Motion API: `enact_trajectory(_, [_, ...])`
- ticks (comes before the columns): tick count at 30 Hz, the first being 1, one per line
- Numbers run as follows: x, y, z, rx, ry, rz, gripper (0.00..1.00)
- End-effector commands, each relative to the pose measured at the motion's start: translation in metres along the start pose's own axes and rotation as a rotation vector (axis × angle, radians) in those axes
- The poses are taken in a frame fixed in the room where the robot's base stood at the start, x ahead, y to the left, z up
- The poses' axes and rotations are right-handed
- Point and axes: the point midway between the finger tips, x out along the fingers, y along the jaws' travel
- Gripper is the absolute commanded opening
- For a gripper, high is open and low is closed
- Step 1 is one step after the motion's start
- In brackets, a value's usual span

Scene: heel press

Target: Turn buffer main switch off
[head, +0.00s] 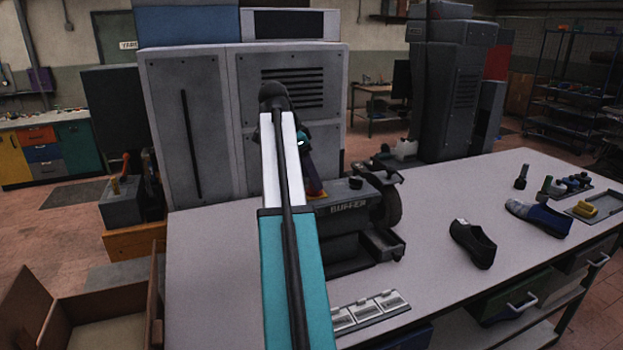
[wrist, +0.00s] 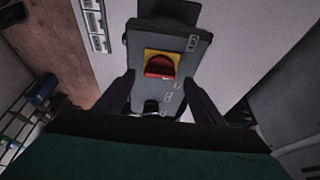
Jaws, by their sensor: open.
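The buffer (head: 348,211) is a dark grey machine on the bench, marked BUFFER, partly hidden behind my arm in the head view. Its main switch (wrist: 160,66) is a red knob on a yellow plate, on the machine's grey face in the wrist view. A small red and yellow patch of it shows beside my arm in the head view. My gripper (wrist: 159,78) is open and empty. Its dark fingers lie on the left and right of the grey face, with the switch between and just ahead of their tips. Whether the fingers touch the machine cannot be told.
A panel of white-framed units (head: 370,310) lies at the bench's front edge. A black shoe (head: 473,243) and a blue-grey shoe (head: 538,217) rest to the right. A tall grey cabinet (head: 190,125) stands behind the bench. The bench between buffer and shoes is clear.

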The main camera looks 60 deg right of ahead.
Motion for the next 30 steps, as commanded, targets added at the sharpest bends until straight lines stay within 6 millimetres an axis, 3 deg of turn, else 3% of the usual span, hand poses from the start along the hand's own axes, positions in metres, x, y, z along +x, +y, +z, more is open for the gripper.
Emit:
enact_trajectory(7, [0.017,0.0,0.0,0.0,-0.001,0.0,0.62])
enact_trajectory(18, [0.021,0.0,0.0,0.001,0.0,0.0,0.62])
enact_trajectory(26, [0.021,0.0,-0.001,0.001,0.0,-0.001,0.21])
enact_trajectory(30, [0.02,0.001,0.001,-0.001,-0.001,-0.001,0.21])
